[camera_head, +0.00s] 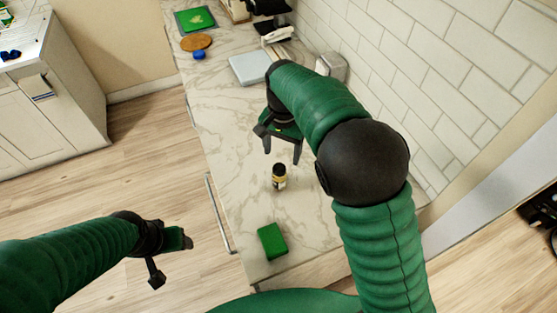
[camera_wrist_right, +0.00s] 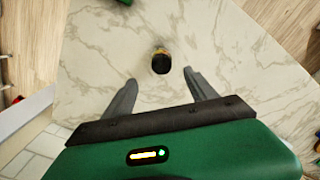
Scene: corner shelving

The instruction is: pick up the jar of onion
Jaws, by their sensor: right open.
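A small jar (camera_head: 279,176) with a black lid and a yellowish label stands upright on the marble counter (camera_head: 230,130); its lettering is too small to read. My right gripper (camera_head: 282,154) is open and empty above the counter, just behind the jar in the head view. In the right wrist view the jar (camera_wrist_right: 160,62) is seen from above, slightly beyond the fingertips of the right gripper (camera_wrist_right: 162,85) and roughly centred between them. My left gripper (camera_head: 172,262) is open and empty, out over the floor to the left of the counter.
A green block (camera_head: 272,242) lies nearer on the counter. Farther back are a pale board (camera_head: 250,66), a blue item (camera_head: 199,55), a brown round board (camera_head: 196,42) and a green mat (camera_head: 196,19). A tiled wall (camera_head: 430,70) borders the right. Counter around the jar is clear.

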